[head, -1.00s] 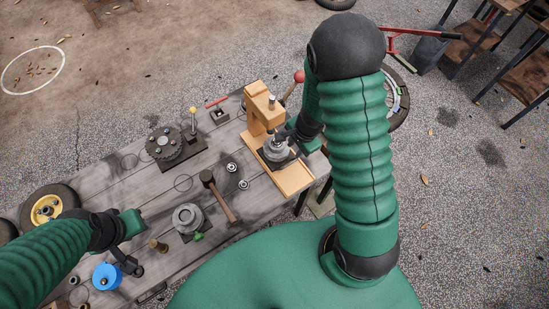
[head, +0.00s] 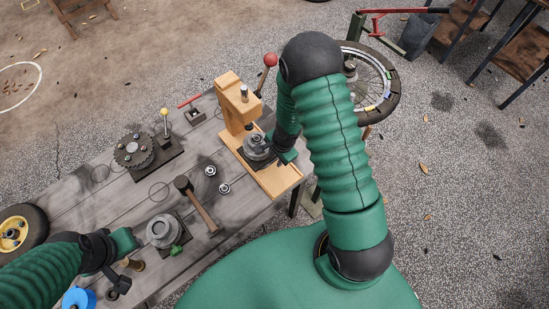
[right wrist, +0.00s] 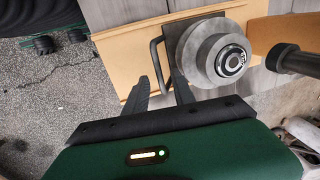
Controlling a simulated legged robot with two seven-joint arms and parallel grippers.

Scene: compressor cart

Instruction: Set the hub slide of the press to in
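The orange press (head: 236,104) stands at the far right end of the workbench. On its base sits the hub slide, a dark plate carrying a round grey hub (head: 257,146); the hub also shows in the right wrist view (right wrist: 225,58). A thin dark loop handle (right wrist: 155,62) sticks out from the plate's side. My right gripper (right wrist: 160,80) is open, with its fingers on either side of the handle's near end; contact cannot be told. In the head view, my right gripper (head: 280,154) is beside the slide, partly hidden. My left gripper (head: 119,284) hangs over the bench's near left.
The press's red-knobbed lever (head: 270,60) rises close to my right arm. A hammer (head: 196,203), two small bearings, a grey hub fixture (head: 163,231) and a gear fixture (head: 134,151) lie on the bench (head: 100,200). A spoked wheel (head: 378,82) stands behind.

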